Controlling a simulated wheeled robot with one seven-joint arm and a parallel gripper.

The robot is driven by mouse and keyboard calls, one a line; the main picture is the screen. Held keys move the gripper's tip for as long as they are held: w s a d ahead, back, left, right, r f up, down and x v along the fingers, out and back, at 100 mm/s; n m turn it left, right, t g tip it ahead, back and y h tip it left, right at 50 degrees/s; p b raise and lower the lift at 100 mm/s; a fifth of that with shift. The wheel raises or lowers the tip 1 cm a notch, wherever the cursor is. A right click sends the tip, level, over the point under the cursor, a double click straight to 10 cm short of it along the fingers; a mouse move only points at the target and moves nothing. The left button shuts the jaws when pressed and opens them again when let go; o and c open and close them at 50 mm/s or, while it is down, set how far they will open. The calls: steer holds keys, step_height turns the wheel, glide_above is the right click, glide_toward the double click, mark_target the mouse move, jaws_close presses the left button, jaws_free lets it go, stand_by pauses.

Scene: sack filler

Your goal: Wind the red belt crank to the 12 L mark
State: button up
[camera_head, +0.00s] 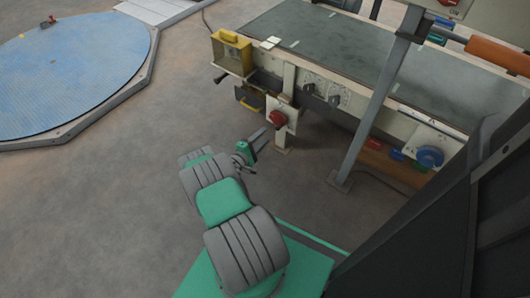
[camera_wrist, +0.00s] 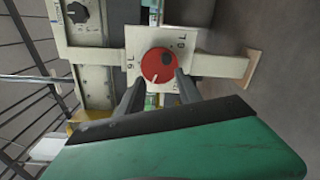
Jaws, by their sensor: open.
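The red crank (camera_head: 277,118) is a round disc on a pale plate at the front of the conveyor bench. In the wrist view the red crank (camera_wrist: 154,69) has a dark round spot at its upper right and a white line on its lower part. The pale plate (camera_wrist: 185,66) carries marks that look like "9 L" at left and "6 L" at upper right; any 12 L mark is not readable. My gripper (camera_wrist: 157,90) is open, its two dark fingers reaching toward the crank's lower left and lower right. In the head view my gripper (camera_head: 257,140) is just short of it; contact cannot be told.
A yellow box (camera_head: 231,52) and dark selector knobs (camera_head: 308,88) sit along the bench front. A grey post (camera_head: 372,110) and a blue knob (camera_head: 430,156) stand to the right. A blue round platform (camera_head: 70,72) lies at left, with clear floor between.

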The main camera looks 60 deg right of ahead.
mark_target(279, 126)
steer(key=shift+n, duration=0.3)
steer(key=s+d+b, duration=0.1)
steer(key=d+b, duration=0.1)
steer(key=d, duration=0.1)
steer(key=s+d+f+b, duration=0.1)
steer(key=d+b, duration=0.2)
steer(key=s+d+b, duration=0.1)
steer(key=d+b, duration=0.2)
steer(key=shift+d+f, duration=0.15)
steer(key=shift+d, duration=0.05)
steer(key=shift+d, duration=0.1)
steer(key=shift+d+r, duration=0.1)
steer(key=shift+r, duration=0.1)
jaws_close()
